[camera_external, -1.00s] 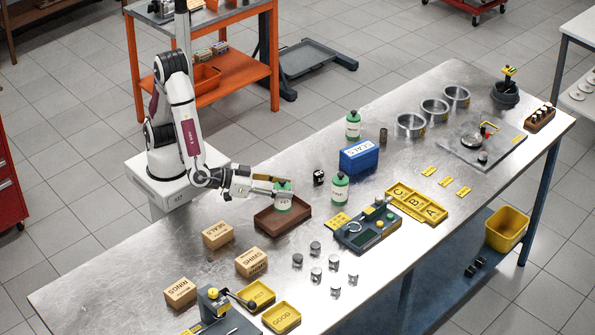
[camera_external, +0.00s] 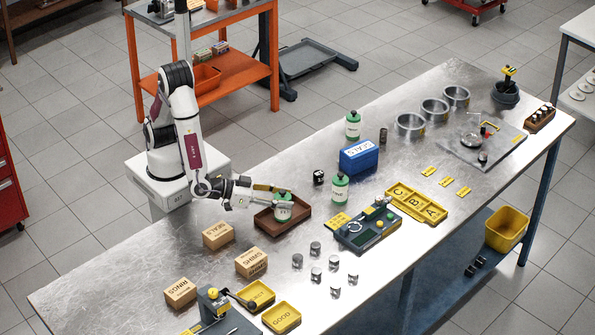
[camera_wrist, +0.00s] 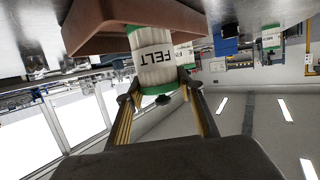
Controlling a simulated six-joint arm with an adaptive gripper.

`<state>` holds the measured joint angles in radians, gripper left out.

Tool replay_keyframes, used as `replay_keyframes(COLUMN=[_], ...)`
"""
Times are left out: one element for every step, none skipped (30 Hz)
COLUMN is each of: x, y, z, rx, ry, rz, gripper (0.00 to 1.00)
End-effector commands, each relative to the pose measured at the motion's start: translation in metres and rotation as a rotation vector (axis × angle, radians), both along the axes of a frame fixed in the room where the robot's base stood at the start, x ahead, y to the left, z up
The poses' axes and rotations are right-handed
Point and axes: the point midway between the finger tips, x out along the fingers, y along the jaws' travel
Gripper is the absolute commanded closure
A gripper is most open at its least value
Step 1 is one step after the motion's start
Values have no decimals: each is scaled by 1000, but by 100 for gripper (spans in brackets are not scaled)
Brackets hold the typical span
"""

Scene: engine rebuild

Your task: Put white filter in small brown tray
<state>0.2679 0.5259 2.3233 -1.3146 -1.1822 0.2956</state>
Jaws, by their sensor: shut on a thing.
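The white filter (camera_external: 283,208) is a white cylinder with green ends and a label that reads FELT in the wrist view (camera_wrist: 155,60). My gripper (camera_external: 277,199) is shut on it from the side; its two fingers flank the filter in the wrist view (camera_wrist: 160,98). The filter is upright at the small brown tray (camera_external: 267,226), and its lower end is hidden behind the tray's rim or inside the tray. The brown tray also shows in the wrist view (camera_wrist: 90,28). I cannot tell whether the filter touches the tray floor.
Similar green-and-white cylinders stand at the right (camera_external: 340,188) and farther back (camera_external: 353,125). A blue box (camera_external: 359,156) lies behind. Wooden boxes (camera_external: 218,235) sit left of the tray, and several small metal pistons (camera_external: 316,274) stand in front. A grey fixture (camera_external: 366,228) is to the right.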

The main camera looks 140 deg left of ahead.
Motion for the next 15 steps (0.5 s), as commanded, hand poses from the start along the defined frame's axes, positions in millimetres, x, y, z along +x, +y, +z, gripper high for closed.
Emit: replay_keyframes(x=[0, 0, 0, 0, 0, 0, 0, 0, 0, 0, 0, 0, 0, 0, 0], y=[0, 0, 0, 0, 0, 0, 0, 0, 0, 0, 0, 0, 0, 0, 0], z=[-1, -2, -2, -3, -3, -2, -2, -2, -2, -2, -2, -2, -2, -2, -2], rx=[1, 1, 1, 1, 1, 1, 1, 1, 1, 1, 1, 1, 1, 0, 0], ry=[1, 1, 1, 1, 1, 1, 1, 1, 1, 1, 1, 1, 1, 0, 0], rz=[0, 0, 0, 0, 0, 0, 0, 0, 0, 0, 0, 0, 0, 0, 0], gripper=[88, 88, 88, 60, 53, 46, 46, 46, 46, 46, 46, 46, 46, 46, 46])
